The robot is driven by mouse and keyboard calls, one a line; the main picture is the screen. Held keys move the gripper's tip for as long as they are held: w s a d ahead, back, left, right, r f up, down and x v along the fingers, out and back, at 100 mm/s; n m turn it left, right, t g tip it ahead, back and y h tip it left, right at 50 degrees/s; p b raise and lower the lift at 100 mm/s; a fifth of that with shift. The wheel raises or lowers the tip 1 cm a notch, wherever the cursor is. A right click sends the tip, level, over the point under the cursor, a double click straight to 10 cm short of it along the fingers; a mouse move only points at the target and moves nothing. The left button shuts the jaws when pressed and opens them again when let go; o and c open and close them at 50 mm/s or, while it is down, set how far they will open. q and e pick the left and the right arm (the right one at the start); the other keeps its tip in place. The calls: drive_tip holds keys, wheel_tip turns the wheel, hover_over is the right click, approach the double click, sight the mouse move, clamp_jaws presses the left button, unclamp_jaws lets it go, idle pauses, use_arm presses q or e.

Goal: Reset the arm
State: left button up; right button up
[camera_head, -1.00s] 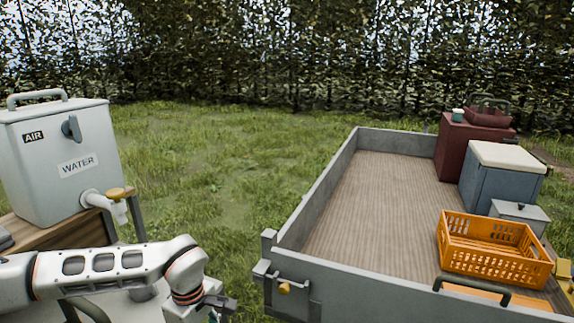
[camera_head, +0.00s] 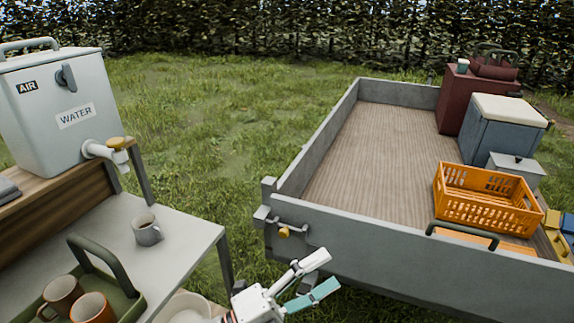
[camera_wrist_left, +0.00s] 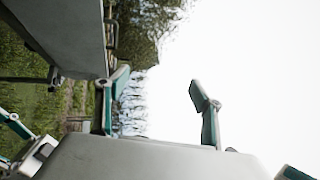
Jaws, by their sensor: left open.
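My left gripper (camera_head: 317,276) is at the bottom middle of the head view, in front of the trailer's near end. Its fingers are apart and nothing shows between them. The left wrist view also shows the open gripper (camera_wrist_left: 160,90), its two teal-padded fingers spread against pale sky. Most of my left arm is out of the head view.
A grey trailer (camera_head: 400,262) holds an orange crate (camera_head: 487,214) and several boxes at right. At left, a water dispenser (camera_head: 70,115) stands above a table (camera_head: 185,225) with a grey mug (camera_head: 147,230) and a green tray (camera_head: 120,300) of mugs. Grass lies between.

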use_arm(q)
drive_tip(key=w+a+f+n+t+y, duration=0.3)
drive_tip(key=a+f+n+t+y, duration=0.3)
drive_tip(key=a+f+n+y, duration=0.85)
drive_tip(key=s+a+f+n+g+y, duration=0.1)
drive_tip(key=s+a+f+n+g, duration=0.1)
drive_tip(key=s+a+f+n, duration=0.4)
drive_tip(key=s+a+f+n+g+y, duration=0.1)
drive_tip(key=s+a+f+n+g, duration=0.1)
drive_tip(key=s+a+f+n, duration=0.4)
wheel_tip(320, 180, down, 5)
drive_tip(key=shift+s+a+f, duration=0.1)
drive_tip(key=shift+s+a, duration=0.1)
drive_tip(key=shift+a, duration=0.25)
